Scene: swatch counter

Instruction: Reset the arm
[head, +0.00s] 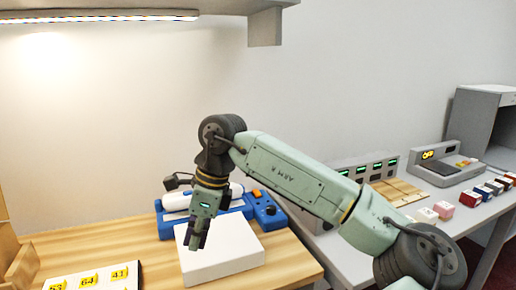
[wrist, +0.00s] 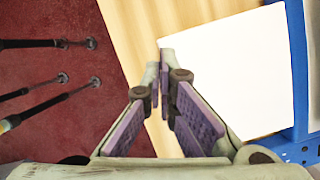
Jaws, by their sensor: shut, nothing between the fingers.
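My gripper (head: 196,238) is at the end of my pale green arm, pointing down over the wooden counter (head: 110,240). It is shut and empty. In the wrist view my gripper (wrist: 162,88) shows its purple finger pads drawn together at the tips, near the left edge of a white slab (wrist: 235,80). That slab (head: 225,262) lies flat on the counter below and behind my gripper in the head view. I cannot tell the exact gap between fingertips and slab.
A blue device (head: 268,212) with a white cylinder stands behind the slab. A card with yellow number labels (head: 92,278) lies at the front left. Several small coloured blocks (head: 470,198) line the grey bench at right. A shelf (head: 265,28) hangs above.

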